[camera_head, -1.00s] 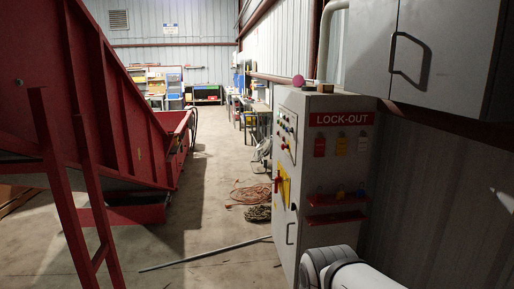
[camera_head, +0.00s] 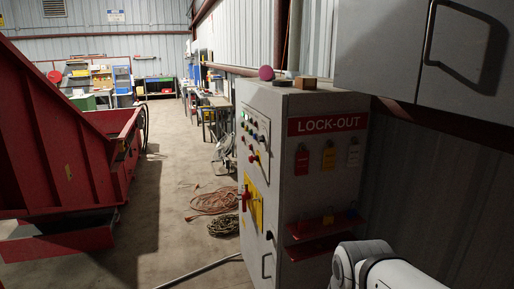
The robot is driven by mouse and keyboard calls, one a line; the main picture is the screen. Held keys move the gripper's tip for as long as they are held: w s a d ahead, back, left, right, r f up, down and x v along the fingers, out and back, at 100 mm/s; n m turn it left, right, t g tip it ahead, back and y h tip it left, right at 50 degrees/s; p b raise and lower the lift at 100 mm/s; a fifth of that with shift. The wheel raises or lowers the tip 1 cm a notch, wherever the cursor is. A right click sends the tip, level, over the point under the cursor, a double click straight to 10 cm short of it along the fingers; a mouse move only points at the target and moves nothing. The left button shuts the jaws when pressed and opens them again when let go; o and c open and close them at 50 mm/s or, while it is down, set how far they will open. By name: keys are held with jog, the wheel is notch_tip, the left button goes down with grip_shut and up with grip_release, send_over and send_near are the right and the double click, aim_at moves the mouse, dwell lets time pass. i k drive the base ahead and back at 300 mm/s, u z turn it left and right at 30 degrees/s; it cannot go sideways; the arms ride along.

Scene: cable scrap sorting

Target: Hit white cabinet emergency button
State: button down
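The white-grey control cabinet (camera_head: 320,185) stands right of the middle, with a red LOCK-OUT sign (camera_head: 328,125) on the side facing me. Its front panel faces left and shows at a steep angle. Small coloured buttons (camera_head: 254,140) sit on the upper front, and a red handle on a yellow plate (camera_head: 246,198) is below them. I cannot tell which of these is the emergency button. A white link of my arm (camera_head: 385,270) shows at the lower right. My gripper is not in view.
Padlocks hang under the sign, above two red shelves (camera_head: 326,224). A grey wall box (camera_head: 425,50) juts out at the upper right. A cable coil (camera_head: 212,202) and a pole (camera_head: 200,272) lie on the floor. A red machine (camera_head: 65,160) stands left; the aisle (camera_head: 165,185) between is mostly clear.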

aim_at(252, 158)
jog(key=z, duration=0.05)
jog(key=i, duration=1.8)
jog(key=u, duration=0.55)
jog(key=k, duration=0.9)
jog(key=u, duration=0.15)
jog(key=i, duration=0.95)
jog(key=z, duration=0.1)
